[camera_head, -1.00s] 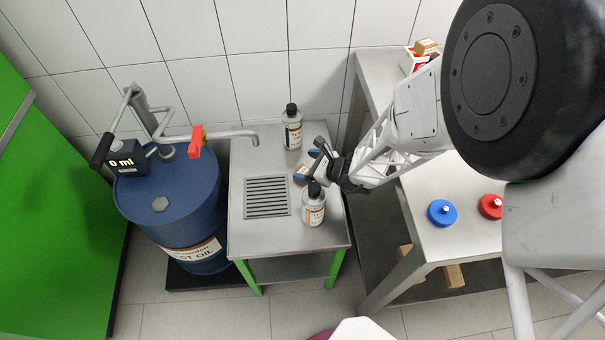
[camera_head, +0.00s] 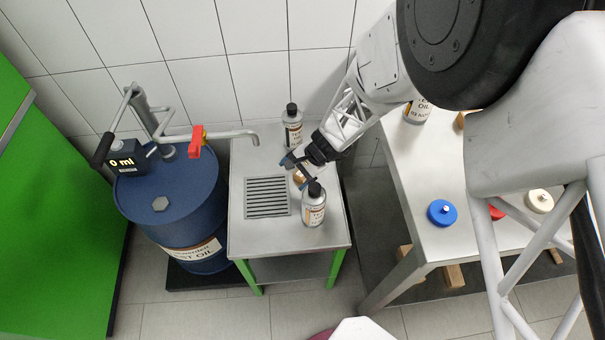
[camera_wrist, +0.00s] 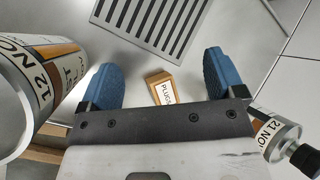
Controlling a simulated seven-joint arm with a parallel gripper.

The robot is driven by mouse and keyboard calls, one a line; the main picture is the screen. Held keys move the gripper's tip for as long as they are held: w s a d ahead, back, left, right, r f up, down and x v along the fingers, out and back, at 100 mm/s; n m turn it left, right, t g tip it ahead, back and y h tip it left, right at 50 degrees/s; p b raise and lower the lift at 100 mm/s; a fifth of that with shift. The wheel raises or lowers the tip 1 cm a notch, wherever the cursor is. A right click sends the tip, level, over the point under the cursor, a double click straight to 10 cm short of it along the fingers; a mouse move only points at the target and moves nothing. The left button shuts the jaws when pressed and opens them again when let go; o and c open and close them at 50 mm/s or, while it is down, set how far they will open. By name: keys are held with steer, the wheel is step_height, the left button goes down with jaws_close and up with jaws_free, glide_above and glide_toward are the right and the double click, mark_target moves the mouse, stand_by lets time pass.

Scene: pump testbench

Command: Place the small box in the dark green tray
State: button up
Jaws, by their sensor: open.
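A small orange-brown box (camera_head: 298,177) stands on the metal stand, between two bottles and mostly hidden by my gripper. In the wrist view the small box (camera_wrist: 160,88), with a white "PLUGS" label, lies between the blue fingertips, nearer the palm side of the picture. My gripper (camera_head: 297,171) is open above it, one finger on either side; it also shows in the wrist view (camera_wrist: 160,70). I cannot tell how high the fingers are above the box. I see no dark green tray in any view.
A bottle (camera_head: 314,208) stands close to the gripper in front, and another bottle (camera_head: 292,128) behind. A drain grate (camera_head: 267,197) lies left of the box. The blue barrel (camera_head: 170,205) with its spout is further left. A table (camera_head: 410,175) with a blue cap (camera_head: 441,213) is right.

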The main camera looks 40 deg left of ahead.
mark_target(299, 177)
steer(key=w+n+t+h, duration=0.1)
steer(key=n, duration=0.3)
steer(key=w+a+n+t+h, duration=0.1)
steer(key=n+h, duration=0.1)
steer(key=n, duration=0.2)
steer(key=w+n+t+h, duration=0.1)
steer(key=n+h, duration=0.1)
steer(key=n, duration=0.2)
steer(key=shift+w+a, duration=0.2)
steer(key=shift+w, duration=0.05)
steer(key=n, duration=0.2)
steer(key=w+a+n+t+h, duration=0.1)
steer(key=n, duration=0.1)
steer(key=w+n+t, duration=0.1)
steer(key=n, duration=0.1)
steer(key=shift+a, duration=0.2)
steer(key=shift+d+f, duration=0.2)
steer(key=shift+f, duration=1.1)
steer(key=shift+w+d+f, duration=0.1)
steer(key=shift+d+f, duration=0.05)
steer(key=shift+f, duration=1.15)
steer(key=shift+d+f, duration=0.15)
steer(key=shift+f, duration=1.15)
